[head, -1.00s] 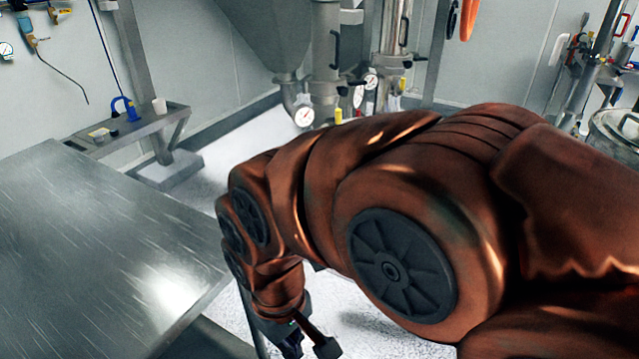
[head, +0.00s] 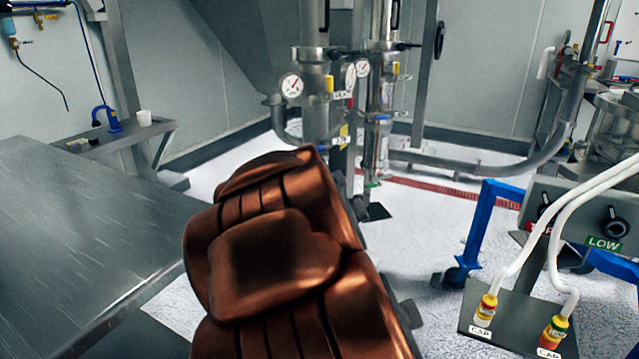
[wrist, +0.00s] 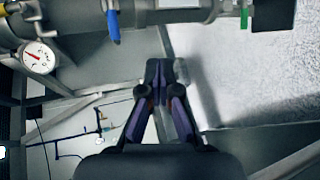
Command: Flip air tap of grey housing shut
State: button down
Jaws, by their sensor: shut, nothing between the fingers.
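Two upright metal housings with gauges stand at the back in the head view, a left one (head: 314,115) and a right one (head: 377,100). I cannot tell which is the grey housing. Small yellow handles show on the left housing (head: 329,85) and the right one (head: 396,68). In the wrist view a metal housing (wrist: 180,15) lies across the top, with a blue lever (wrist: 113,27) and a green lever (wrist: 244,18) hanging from it. My gripper (wrist: 160,68) is shut and empty, below the housing and apart from both levers. In the head view my arm hides it.
A steel table (head: 80,240) fills the left. A blue frame (head: 478,235) and a panel with black knobs (head: 600,212) stand at the right, with white hoses (head: 530,250) running to a dark plate. A red floor strip (head: 450,187) crosses the open pale floor.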

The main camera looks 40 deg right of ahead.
jog(key=s+d+f+n+t+y+b, duration=0.1)
jog(key=d+f+n+t+b, duration=0.2)
jog(key=n+t+b, duration=0.3)
jog(key=s+d+f+n+t+y+b, duration=0.1)
jog(key=d+f+n+t+b, duration=0.2)
jog(key=n+t+b, duration=0.4)
jog(key=n+b, duration=0.4)
jog(key=n, duration=0.5)
jog(key=shift+s+d+b, duration=0.25)
jog(key=shift+d+b, duration=0.1)
send_near(315, 150)
jog(key=x, duration=0.6)
jog(key=shift+w+d+p, duration=0.3)
jog(key=shift+w, duration=0.15)
